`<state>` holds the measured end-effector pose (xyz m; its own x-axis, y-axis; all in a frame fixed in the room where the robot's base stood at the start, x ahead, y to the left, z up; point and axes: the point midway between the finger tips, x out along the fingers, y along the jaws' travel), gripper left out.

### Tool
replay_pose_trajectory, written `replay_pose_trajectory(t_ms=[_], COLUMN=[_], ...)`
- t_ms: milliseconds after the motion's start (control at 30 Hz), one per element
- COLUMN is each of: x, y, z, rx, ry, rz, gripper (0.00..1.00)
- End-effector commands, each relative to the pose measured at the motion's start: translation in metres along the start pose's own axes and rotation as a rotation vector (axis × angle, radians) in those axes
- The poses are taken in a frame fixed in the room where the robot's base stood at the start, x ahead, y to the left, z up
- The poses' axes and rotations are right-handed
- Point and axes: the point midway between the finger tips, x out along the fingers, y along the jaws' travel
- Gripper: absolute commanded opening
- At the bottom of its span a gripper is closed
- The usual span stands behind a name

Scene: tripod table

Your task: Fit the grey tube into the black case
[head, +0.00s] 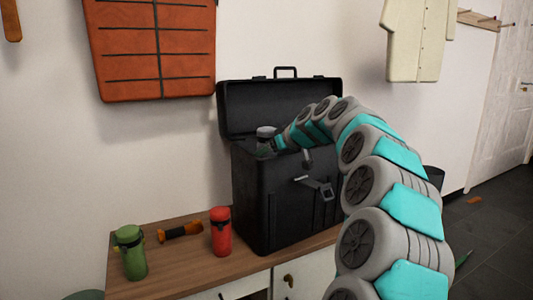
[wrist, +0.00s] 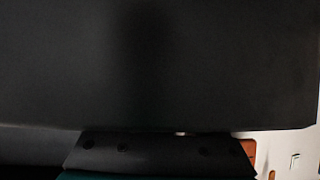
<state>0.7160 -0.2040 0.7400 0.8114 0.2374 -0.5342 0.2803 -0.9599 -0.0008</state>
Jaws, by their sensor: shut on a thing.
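The black case (head: 290,205) stands upright on the wooden bench top with its lid (head: 240,108) swung open at the back. My gripper (head: 270,146) is at the left part of the case's open top, shut on the grey tube (head: 265,131). The tube's grey top shows above the rim; its lower part is hidden, so I cannot tell how deep it sits. My arm comes over the case from the right. In the wrist view a dark grey surface fills most of the picture; I cannot tell what it is.
A green flask (head: 131,254), an orange-and-black tool (head: 180,232) and a red flask (head: 221,234) are on the bench (head: 185,262) left of the case. An orange padded garment (head: 155,50) and a cream shirt (head: 414,42) hang on the wall.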

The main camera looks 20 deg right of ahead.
Motion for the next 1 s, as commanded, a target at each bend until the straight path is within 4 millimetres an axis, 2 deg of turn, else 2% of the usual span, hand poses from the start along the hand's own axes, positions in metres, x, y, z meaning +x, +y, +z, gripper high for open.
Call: replay_pose_trajectory(t_ms=[333, 367, 600, 867, 1000], x=[0.0042, 0.0043, 0.0041, 0.0036, -0.0038], y=[0.0000, -0.0001, 0.0000, 0.0002, 0.0003], z=[0.0068, 0.0068, 0.0067, 0.0073, 0.0070], rx=[0.000, 0.000, 0.000, 0.000, 0.000], ry=[0.001, 0.001, 0.000, -0.001, 0.000], rz=[0.000, 0.000, 0.000, 0.000, 0.000], gripper=[0.00, 0.74, 1.00, 1.00, 1.00])
